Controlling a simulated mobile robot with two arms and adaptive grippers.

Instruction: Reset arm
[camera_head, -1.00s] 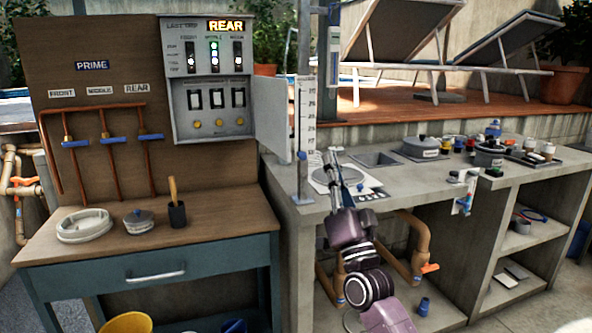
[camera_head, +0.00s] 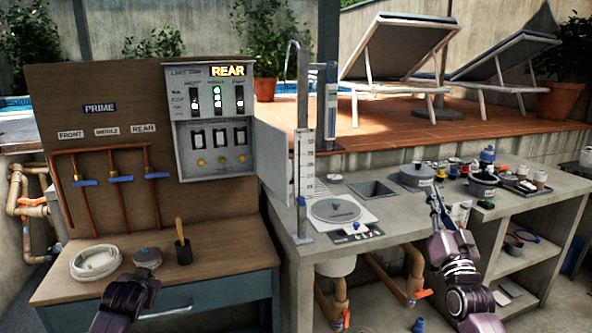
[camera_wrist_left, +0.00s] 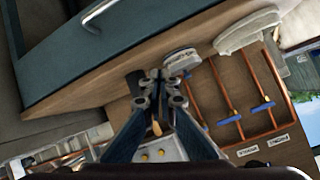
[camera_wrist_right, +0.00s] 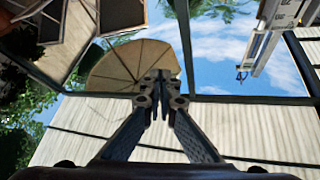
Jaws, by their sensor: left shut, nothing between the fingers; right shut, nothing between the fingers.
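My right gripper (camera_head: 434,197) is shut and empty, raised in front of the concrete counter on the right. In the right wrist view it (camera_wrist_right: 160,85) points up toward a tan parasol and the sky, with nothing between its fingers. My left arm comes in at the bottom left of the head view, in front of the wooden workbench; its fingers cannot be made out there. In the left wrist view my left gripper (camera_wrist_left: 158,85) is shut and empty, with the bench and the copper pipes beyond it.
The workbench (camera_head: 60,288) holds a white ring (camera_head: 95,262), a lidded pot (camera_head: 147,257) and a dark cup (camera_head: 183,252). A grey control box (camera_head: 211,115) shows REAR. The concrete counter (camera_head: 285,225) holds a grey lidded pot (camera_head: 416,176) and several small containers. The sink (camera_head: 372,189) looks empty.

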